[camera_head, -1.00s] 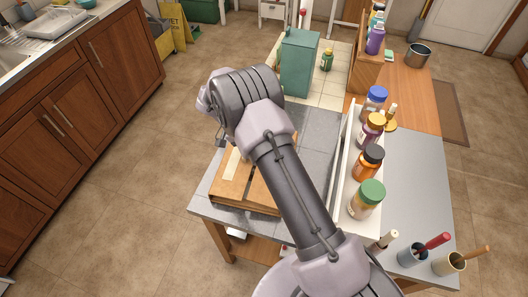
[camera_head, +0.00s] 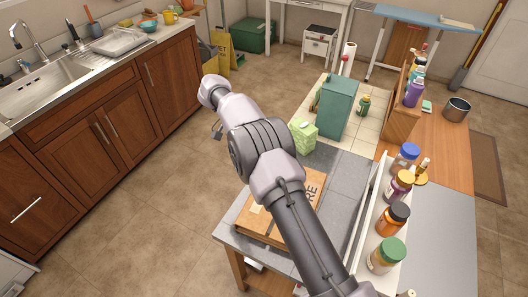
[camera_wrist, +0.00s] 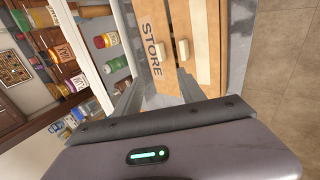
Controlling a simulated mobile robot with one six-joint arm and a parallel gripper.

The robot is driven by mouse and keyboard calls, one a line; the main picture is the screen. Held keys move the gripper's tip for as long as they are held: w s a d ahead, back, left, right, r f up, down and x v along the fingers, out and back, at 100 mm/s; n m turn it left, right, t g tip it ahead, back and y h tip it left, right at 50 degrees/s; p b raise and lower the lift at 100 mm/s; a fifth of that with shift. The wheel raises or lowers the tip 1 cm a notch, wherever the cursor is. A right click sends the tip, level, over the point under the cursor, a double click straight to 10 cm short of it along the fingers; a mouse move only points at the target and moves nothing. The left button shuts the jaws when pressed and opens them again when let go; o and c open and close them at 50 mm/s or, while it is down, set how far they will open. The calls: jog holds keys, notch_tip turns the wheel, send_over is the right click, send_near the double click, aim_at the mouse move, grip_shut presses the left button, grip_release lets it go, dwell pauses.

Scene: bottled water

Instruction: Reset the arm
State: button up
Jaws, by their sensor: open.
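My gripper (camera_wrist: 160,98) shows in the wrist view with its two dark fingers spread apart and nothing between them. In the head view my arm reaches up over the table, and the gripper end (camera_head: 217,132) is only a small part past the wrist, left of the table edge. A wooden box marked STORE (camera_wrist: 172,42) lies below and beyond the fingers in the wrist view. The same box (camera_head: 258,222) lies on the grey table in the head view, partly hidden behind my arm.
A white rack (camera_head: 372,255) holds several jars right of the box. A sink counter (camera_head: 110,62) runs along the left. Open floor (camera_head: 150,190) lies between counter and table.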

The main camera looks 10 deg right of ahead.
dwell(0.3)
jog(key=s+d+r+n+t+y+b, duration=0.1)
jog(key=s+d+r+t+y+b, duration=0.15)
jog(key=s+r, duration=0.4)
jog(key=s+d+r+n+t+y+b, duration=0.1)
jog(key=s+d+r+y+b, duration=0.2)
jog(key=r, duration=0.6)
jog(key=s+a+f+t+y+b, duration=0.1)
jog(key=s+f+t+b, duration=0.1)
jog(key=s, duration=0.9)
jog(key=s+f+t+y+b, duration=0.2)
jog(key=s+t, duration=0.2)
jog(key=s, duration=0.6)
jog(key=shift+s+a, duration=0.35)
jog(key=shift+a, duration=0.05)
